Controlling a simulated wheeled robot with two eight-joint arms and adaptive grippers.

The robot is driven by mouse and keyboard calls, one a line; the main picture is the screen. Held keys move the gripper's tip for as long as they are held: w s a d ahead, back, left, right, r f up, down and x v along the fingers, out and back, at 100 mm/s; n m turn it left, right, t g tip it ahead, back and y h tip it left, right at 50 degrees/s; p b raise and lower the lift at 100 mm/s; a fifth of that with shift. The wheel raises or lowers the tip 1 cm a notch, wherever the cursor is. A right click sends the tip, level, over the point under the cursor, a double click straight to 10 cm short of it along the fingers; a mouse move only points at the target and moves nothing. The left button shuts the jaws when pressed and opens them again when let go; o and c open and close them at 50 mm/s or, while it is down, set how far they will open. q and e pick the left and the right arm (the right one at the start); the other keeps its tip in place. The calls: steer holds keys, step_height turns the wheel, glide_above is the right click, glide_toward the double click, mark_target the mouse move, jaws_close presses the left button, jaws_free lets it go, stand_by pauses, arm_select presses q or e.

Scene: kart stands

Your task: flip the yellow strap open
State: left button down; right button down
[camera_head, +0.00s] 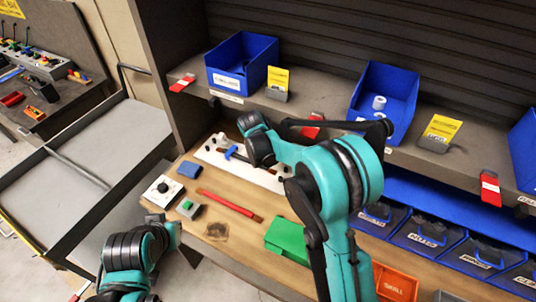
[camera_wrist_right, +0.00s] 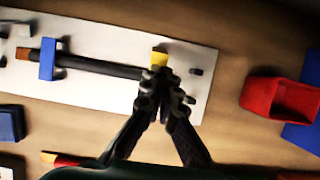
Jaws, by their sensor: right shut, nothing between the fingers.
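A small yellow strap (camera_wrist_right: 159,57) shows in the right wrist view, near the right end of a black bar (camera_wrist_right: 100,67) on a white board (camera_wrist_right: 205,62). My right gripper (camera_wrist_right: 163,75) is shut and empty, its tips overlapping the strap's lower edge in the picture. I cannot tell whether they touch it, or whether the strap is closed over the bar. A blue strap (camera_wrist_right: 47,58) crosses the bar further left. In the head view the board (camera_head: 213,156) and blue strap (camera_head: 231,152) show, but my arm hides the yellow strap. My left gripper is out of view.
A red container (camera_wrist_right: 280,98) stands right of the board. On the wooden bench lie a red stick (camera_head: 229,204), a green block (camera_head: 287,240) and small boxes. Blue bins (camera_head: 243,63) stand on the shelf above. A grey cart (camera_head: 90,165) is at left.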

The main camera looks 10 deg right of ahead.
steer(key=shift+s+a+r, duration=0.15)
steer(key=shift+r, duration=0.35)
steer(key=s+a+r, duration=0.1)
steer(key=s+a, duration=0.6)
steer(key=s, duration=0.3)
steer(key=shift+s+a+r, duration=0.2)
steer(key=shift+a+r, duration=0.05)
steer(key=shift+r, duration=0.1)
